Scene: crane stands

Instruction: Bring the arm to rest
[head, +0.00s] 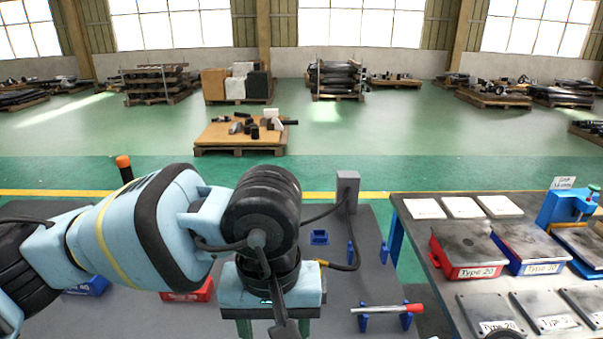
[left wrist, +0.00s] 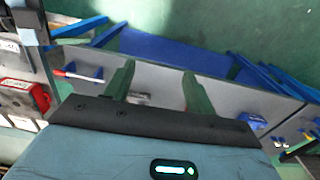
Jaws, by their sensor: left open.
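My left arm comes in from the left in the head view and reaches over the grey table (head: 130,318). Its light blue gripper (head: 274,328) points down over the table, with two green fingers at the bottom edge of the picture. In the left wrist view the gripper (left wrist: 158,84) shows its green fingers apart. Nothing is held between them; grey tabletop and the blue table side show beyond. My arm hides part of the table's middle and left. My right gripper does not show.
A red-and-white rod (head: 387,309) rests on blue holders right of the gripper. A grey post (head: 347,190) stands at the table's back. A red bin (head: 188,292) sits left. The right table carries a red box (head: 470,270) and a blue box (head: 542,268).

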